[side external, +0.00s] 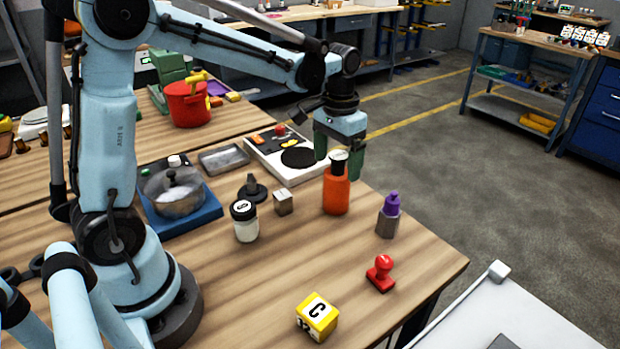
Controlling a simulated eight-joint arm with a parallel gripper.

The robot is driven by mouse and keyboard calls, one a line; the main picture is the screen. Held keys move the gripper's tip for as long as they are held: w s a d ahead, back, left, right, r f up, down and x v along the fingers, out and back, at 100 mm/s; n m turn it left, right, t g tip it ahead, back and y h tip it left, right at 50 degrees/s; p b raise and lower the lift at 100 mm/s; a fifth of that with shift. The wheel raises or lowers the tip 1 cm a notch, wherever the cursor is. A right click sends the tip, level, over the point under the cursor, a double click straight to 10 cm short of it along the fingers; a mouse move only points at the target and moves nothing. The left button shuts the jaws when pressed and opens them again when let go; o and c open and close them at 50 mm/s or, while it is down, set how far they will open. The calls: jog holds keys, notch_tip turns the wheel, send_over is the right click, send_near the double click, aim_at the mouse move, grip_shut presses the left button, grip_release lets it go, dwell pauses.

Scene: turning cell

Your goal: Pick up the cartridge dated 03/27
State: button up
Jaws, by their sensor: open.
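No date of 03/27 is legible on any object, so I cannot tell which one is the cartridge. My gripper (339,159) is open and points down at the orange bottle (336,192). Its green fingers show on either side of the bottle's black cap. I cannot tell whether they surround the cap or hang behind it. The bottle stands upright on the wooden table. To its right stands a grey holder with a purple top (389,216). To its left are a small metal cube (283,202) and a white jar with a black lid (244,221).
A red stamp (380,273) and a yellow block marked C (317,316) are near the table's front. A white device with a black disc (297,158) lies behind the bottle. A metal pot (173,191) sits on a blue base at left.

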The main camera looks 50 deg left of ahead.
aim_at(337, 171)
jog(key=shift+w+f, duration=0.1)
jog(key=shift+f, duration=1.75)
jog(key=shift+c, duration=0.2)
jog(key=c, duration=1.4)
jog(key=shift+r, duration=0.2)
